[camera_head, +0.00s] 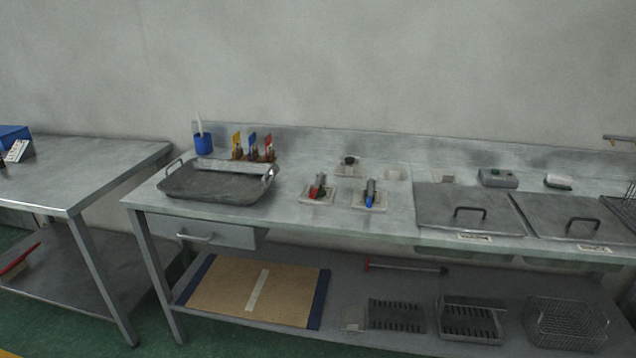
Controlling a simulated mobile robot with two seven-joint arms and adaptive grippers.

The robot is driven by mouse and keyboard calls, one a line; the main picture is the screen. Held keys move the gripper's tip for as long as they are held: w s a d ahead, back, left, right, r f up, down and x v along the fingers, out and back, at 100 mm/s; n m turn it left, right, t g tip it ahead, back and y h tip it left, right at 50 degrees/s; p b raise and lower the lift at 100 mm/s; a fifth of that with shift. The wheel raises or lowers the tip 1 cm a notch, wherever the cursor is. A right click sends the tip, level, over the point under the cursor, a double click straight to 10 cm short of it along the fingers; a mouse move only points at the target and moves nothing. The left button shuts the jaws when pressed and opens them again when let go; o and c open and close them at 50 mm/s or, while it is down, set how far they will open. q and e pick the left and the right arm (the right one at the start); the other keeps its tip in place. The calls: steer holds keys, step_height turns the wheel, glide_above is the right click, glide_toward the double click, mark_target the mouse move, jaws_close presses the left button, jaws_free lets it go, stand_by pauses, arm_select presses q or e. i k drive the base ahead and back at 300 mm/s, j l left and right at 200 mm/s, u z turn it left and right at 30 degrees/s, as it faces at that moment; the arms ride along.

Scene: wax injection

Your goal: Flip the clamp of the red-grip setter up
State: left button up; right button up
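The red-grip setter (318,187) stands on a small pale base plate on the steel bench, right of the grey tray. Its red part sits low at the front, with a dark grey piece above it. A similar setter with a blue grip (370,195) stands just to its right. The clamp's exact position is too small to tell. Neither of my grippers shows in the head view.
The grey tray (177,191), a blue cup (203,144) and a rack of coloured tools (254,155) are at the bench's left. Two lidded wells (452,200) are at the right. A third small device (348,166) stands behind the setters. A drawer (215,232) and a lower shelf are below.

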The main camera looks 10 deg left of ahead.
mark_target(317, 184)
steer(key=i+j+z, duration=0.1)
steer(key=i+j, duration=0.15)
steer(key=i+j+z, duration=0.1)
steer(key=j, duration=0.35)
steer(key=i+j+z, duration=0.1)
steer(key=i+j, duration=0.25)
steer(key=i+j+z, duration=0.1)
steer(key=j, duration=0.3)
steer(key=i+j+z, duration=0.1)
steer(key=i+j, duration=0.2)
steer(key=i+j+z, duration=0.1)
steer(key=j, duration=0.4)
steer(key=i, duration=0.05)
